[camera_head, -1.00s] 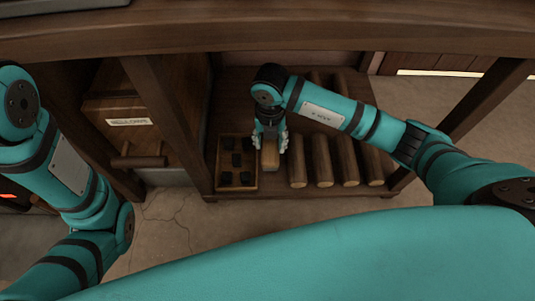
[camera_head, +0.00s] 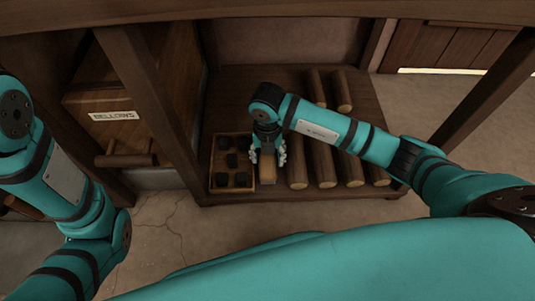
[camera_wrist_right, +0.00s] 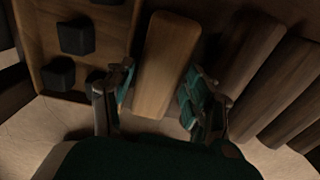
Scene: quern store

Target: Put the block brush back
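The block brush (camera_head: 267,167) shows as a pale brown wooden block on the low shelf, between the tray of dark cubes and the row of logs. It also shows in the right wrist view (camera_wrist_right: 166,62), running lengthwise between my fingers. My right gripper (camera_head: 267,153) is over it from above, one finger on each side. In the wrist view its fingers (camera_wrist_right: 160,98) stand apart, with a gap on the left side of the block; contact on the right cannot be told. The block's underside is hidden. My left gripper is out of view; only its arm shows.
The wooden tray (camera_head: 217,140) with several dark cubes is close on the left of the block. Several logs (camera_head: 322,162) lie close on the right, with two more (camera_head: 343,92) behind. A labelled wooden box (camera_head: 116,117) and shelf posts (camera_head: 150,95) stand left.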

